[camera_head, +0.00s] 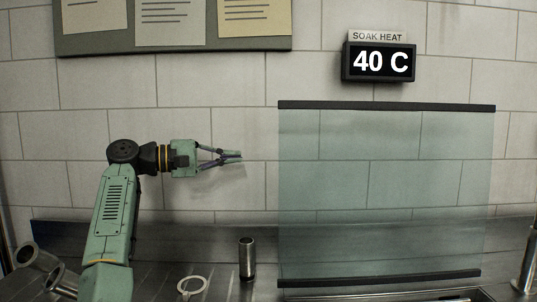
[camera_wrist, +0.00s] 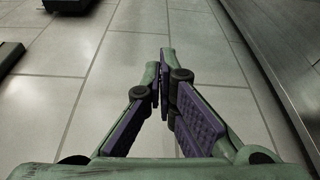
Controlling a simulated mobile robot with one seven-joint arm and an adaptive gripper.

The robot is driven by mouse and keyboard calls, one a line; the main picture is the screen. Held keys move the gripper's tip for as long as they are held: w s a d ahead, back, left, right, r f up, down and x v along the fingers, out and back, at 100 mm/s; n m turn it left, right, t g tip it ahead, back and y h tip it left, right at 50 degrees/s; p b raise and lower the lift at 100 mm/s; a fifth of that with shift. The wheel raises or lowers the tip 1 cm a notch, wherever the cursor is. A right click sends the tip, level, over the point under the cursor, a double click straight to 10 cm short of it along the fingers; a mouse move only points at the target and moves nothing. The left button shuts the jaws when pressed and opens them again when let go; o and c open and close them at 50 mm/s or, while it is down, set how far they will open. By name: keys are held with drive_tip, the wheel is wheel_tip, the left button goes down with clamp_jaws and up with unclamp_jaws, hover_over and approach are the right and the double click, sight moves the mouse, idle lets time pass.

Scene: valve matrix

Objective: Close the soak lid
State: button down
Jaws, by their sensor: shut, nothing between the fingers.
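The soak lid (camera_head: 385,195) is a clear greenish glass panel with a dark bar along its top edge and another along its bottom edge. It stands upright in front of the tiled wall, at the right of the head view. My gripper (camera_head: 240,156) is to the left of the lid, at about the upper half of its height, pointing right and apart from it. Its fingers are together with nothing between them. In the wrist view my gripper (camera_wrist: 164,72) is also shut and empty. What lies below the lid is mostly cut off.
A display (camera_head: 380,62) reads "SOAK HEAT 40 C" above the lid. A dark metal cylinder (camera_head: 247,258) and a pale ring (camera_head: 192,286) are on the steel counter (camera_head: 215,270). Metal pipe-like parts (camera_head: 38,256) are at lower left. A notice board (camera_head: 110,40) hangs at upper left.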

drive_tip(key=d+p, duration=0.1)
drive_tip(key=d, duration=0.8)
drive_tip(key=shift+s+d+r, duration=0.15)
drive_tip(key=shift+s+d, duration=0.05)
drive_tip(key=shift+s, duration=0.2)
drive_tip(key=shift+d, duration=0.1)
